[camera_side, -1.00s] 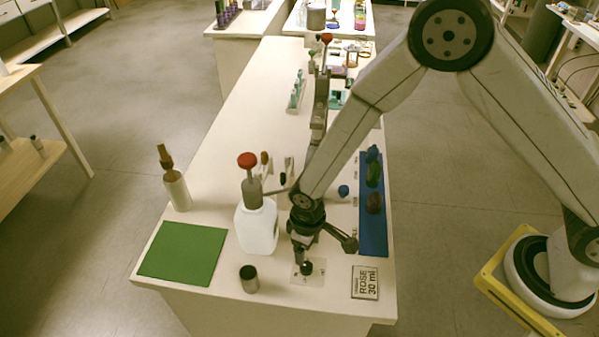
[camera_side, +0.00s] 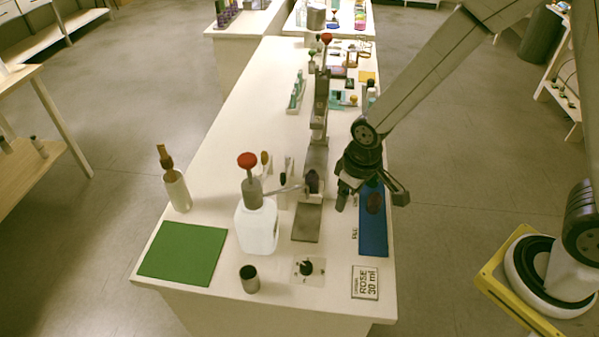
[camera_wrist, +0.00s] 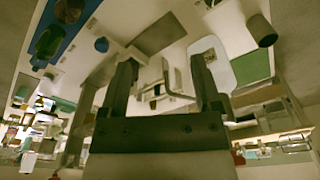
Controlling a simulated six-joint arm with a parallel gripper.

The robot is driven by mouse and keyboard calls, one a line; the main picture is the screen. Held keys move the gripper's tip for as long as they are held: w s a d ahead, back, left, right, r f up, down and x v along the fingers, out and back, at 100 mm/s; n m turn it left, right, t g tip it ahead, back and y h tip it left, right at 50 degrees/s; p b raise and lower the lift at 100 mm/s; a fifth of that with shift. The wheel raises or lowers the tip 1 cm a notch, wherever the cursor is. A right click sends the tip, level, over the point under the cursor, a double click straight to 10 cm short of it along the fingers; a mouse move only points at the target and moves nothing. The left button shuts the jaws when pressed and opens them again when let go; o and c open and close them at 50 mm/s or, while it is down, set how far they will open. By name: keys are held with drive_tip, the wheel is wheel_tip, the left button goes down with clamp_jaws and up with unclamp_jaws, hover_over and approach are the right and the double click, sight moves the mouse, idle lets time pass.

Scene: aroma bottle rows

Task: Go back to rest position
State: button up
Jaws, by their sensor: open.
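My gripper (camera_side: 371,196) is in the side view at the right part of the table, above the blue strip (camera_side: 373,241). Its fingers are apart with nothing between them. In the wrist view the two fingers (camera_wrist: 163,72) also stand wide apart and empty. A dark reddish object (camera_side: 374,203) on the blue strip shows between the fingers in the side view, beyond or below them. The rest of the strip's far end is hidden by my gripper.
A white pump bottle (camera_side: 257,228) with a red top stands left of a grey plate (camera_side: 306,222). A black knob (camera_side: 306,268), a metal cup (camera_side: 249,279), a ROSE label card (camera_side: 365,283) and a green mat (camera_side: 182,253) lie near the front. A brown-topped bottle (camera_side: 177,190) stands at left.

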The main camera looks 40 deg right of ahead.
drive_tip(key=s+d+r+m+t, duration=0.1)
drive_tip(key=s+d+r+m, duration=0.1)
drive_tip(key=s+d+r, duration=0.4)
drive_tip(key=d, duration=0.2)
drive_tip(key=shift+s+d+r+m, duration=0.25)
drive_tip(key=shift+s+d+m, duration=0.05)
drive_tip(key=shift+s+d, duration=0.1)
